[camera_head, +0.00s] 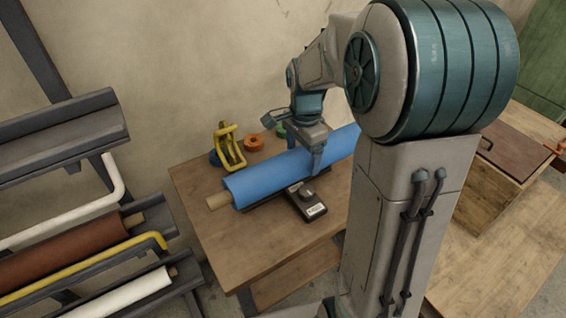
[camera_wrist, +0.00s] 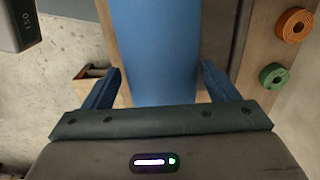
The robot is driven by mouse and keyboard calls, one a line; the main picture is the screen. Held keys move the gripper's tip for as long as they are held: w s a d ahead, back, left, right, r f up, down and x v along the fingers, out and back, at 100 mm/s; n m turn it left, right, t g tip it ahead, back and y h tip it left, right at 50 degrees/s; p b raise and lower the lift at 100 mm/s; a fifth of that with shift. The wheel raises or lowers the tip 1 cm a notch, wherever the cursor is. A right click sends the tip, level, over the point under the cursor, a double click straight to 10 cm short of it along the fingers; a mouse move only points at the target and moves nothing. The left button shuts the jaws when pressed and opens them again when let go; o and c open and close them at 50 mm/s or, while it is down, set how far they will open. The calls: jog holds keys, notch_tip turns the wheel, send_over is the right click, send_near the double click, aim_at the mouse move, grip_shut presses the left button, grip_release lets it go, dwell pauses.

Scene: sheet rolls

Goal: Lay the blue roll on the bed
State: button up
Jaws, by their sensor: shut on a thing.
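The blue roll (camera_head: 265,178) lies across the wooden table, with its tan core (camera_head: 217,201) sticking out at the left end. My gripper (camera_head: 315,160) is above the roll with its fingers down on it. In the wrist view the blue roll (camera_wrist: 155,45) passes between the two fingers of my gripper (camera_wrist: 160,85), which is shut on it. A dark strip shows along the roll's front lower edge; I cannot tell whether the roll rests on it. My arm hides the roll's right end. I cannot tell which surface is the bed.
A black device (camera_head: 307,198) with a knob stands close in front of the roll. Yellow clamps (camera_head: 229,147), an orange tape ring (camera_head: 254,142) and a green ring (camera_wrist: 273,76) lie behind it. A rack (camera_head: 75,250) with brown and white rolls stands left. A wooden surface (camera_head: 505,240) is right.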

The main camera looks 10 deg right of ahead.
jog(key=shift+w+a+f+p, duration=0.5)
jog(key=shift+w+a+f, duration=0.05)
jog(key=shift+w+f, duration=1.25)
jog(key=shift+w+a+f+p, duration=0.55)
jog(key=shift+w+f, duration=1.15)
jog(key=shift+w, duration=0.25)
jog(key=shift+w+a+f+p, duration=0.45)
jog(key=shift+w+a+f, duration=0.1)
jog(key=shift+w+f, duration=1.25)
jog(key=o, duration=1.6)
jog(key=shift+f, duration=0.3)
jog(key=o, duration=0.4)
jog(key=shift+s+r, duration=0.1)
jog(key=shift+r, duration=0.1)
